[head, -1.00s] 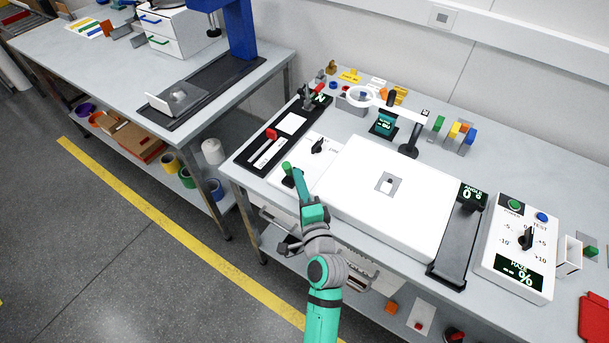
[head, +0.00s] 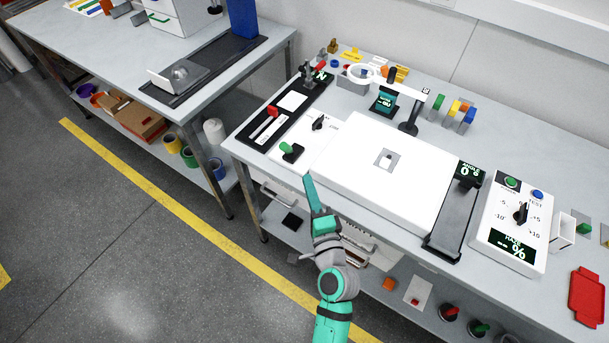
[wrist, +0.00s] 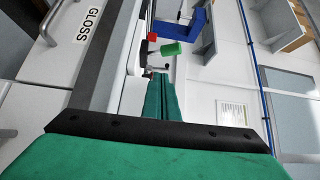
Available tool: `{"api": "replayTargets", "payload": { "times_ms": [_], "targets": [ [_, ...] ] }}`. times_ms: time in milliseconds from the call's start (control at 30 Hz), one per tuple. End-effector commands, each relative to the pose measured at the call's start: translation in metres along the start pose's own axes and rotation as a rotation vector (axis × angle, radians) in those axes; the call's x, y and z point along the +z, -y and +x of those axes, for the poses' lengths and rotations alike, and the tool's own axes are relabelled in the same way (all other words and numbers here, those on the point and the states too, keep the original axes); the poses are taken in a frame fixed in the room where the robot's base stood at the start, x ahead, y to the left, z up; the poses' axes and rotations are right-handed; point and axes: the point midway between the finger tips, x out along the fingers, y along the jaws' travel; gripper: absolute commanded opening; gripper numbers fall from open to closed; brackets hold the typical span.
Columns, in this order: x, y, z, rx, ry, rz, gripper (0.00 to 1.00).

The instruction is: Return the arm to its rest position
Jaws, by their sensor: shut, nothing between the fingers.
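My gripper (head: 309,182) is a slim green pair of fingers, closed together with nothing between them. In the head view it is near the front edge of the bench, left of the large white light panel (head: 350,200), apart from it. In the wrist view the closed fingers (wrist: 160,97) point toward a green knob (wrist: 171,49). That green knob (head: 286,147) stands on a white control plate in the head view, a short way beyond the fingertips. My arm reaches up from the bottom of the picture.
A black angle unit (head: 455,215) and a white haze box (head: 513,228) stand to the right. A shelf with bins (head: 448,311) lies below the bench. A second bench (head: 100,62) is at the left. Open floor (head: 120,260) lies left of my arm.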

Motion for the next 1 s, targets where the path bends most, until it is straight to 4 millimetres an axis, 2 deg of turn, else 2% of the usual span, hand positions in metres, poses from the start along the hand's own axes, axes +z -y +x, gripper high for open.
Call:
{"api": "replayTargets", "payload": {
  "times_ms": [767,867,1000],
  "targets": [
    [0.003,-0.004,-0.008,0.006,0.001,-0.01,0.0],
    [0.006,-0.017,-0.019,0.032,-0.015,-0.052,0.0],
    [0.014,-0.046,-0.053,0.102,-0.06,-0.193,0.0]
  ]
}}
